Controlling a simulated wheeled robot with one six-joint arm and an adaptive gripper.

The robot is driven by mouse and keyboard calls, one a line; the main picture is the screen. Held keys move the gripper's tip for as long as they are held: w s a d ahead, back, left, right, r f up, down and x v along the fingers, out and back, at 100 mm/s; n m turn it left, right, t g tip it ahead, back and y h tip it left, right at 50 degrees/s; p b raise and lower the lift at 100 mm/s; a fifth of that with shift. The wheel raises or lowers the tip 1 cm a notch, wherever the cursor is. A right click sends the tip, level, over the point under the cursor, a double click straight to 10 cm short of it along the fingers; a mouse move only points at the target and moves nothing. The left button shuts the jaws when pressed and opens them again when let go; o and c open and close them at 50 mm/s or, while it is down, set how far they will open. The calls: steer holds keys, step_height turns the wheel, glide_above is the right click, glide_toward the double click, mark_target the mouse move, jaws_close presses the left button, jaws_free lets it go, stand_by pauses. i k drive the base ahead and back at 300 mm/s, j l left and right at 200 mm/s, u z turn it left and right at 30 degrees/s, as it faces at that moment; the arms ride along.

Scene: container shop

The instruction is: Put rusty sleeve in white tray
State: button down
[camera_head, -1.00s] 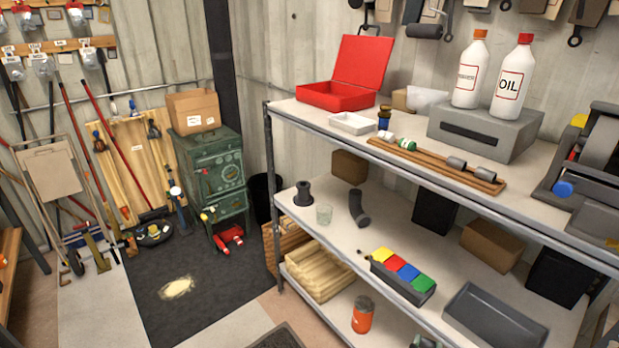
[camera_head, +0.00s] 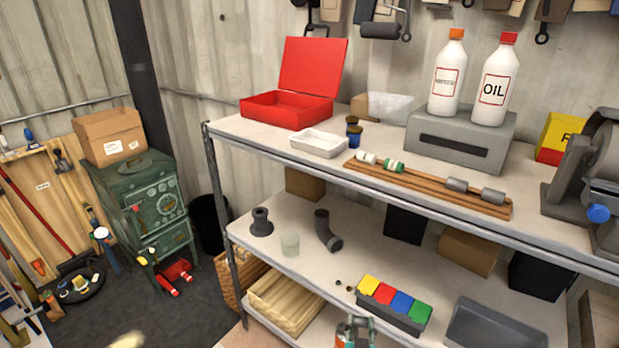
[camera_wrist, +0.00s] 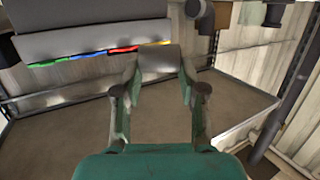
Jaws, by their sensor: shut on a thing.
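The white tray (camera_head: 318,153) is a small shallow box on the top shelf in the head view, in front of the red case; it looks empty. My gripper (camera_wrist: 160,82) is shut on a dull grey-brown cylinder, the rusty sleeve (camera_wrist: 160,58), in the wrist view. The sleeve lies across between the fingertips. In the head view my gripper (camera_head: 356,328) shows only in part at the bottom edge, lower than the tray and to its right. The sleeve cannot be made out clearly there.
An open red case (camera_head: 287,110) stands behind the tray. Dark blue jars (camera_head: 353,131) and a wooden rack (camera_head: 430,187) with several cylinders are to its right. Two white bottles (camera_head: 493,88) stand on a grey box. A block with coloured compartments (camera_head: 394,306) is on the shelf below.

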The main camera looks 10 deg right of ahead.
mark_target(319, 147)
steer(key=i+j+z, duration=0.1)
steer(key=j, duration=0.2)
steer(key=i+j+z, duration=0.25)
steer(key=j, duration=0.45)
steer(key=i+j+z, duration=0.1)
steer(key=i+j, duration=0.15)
steer(key=j, duration=0.1)
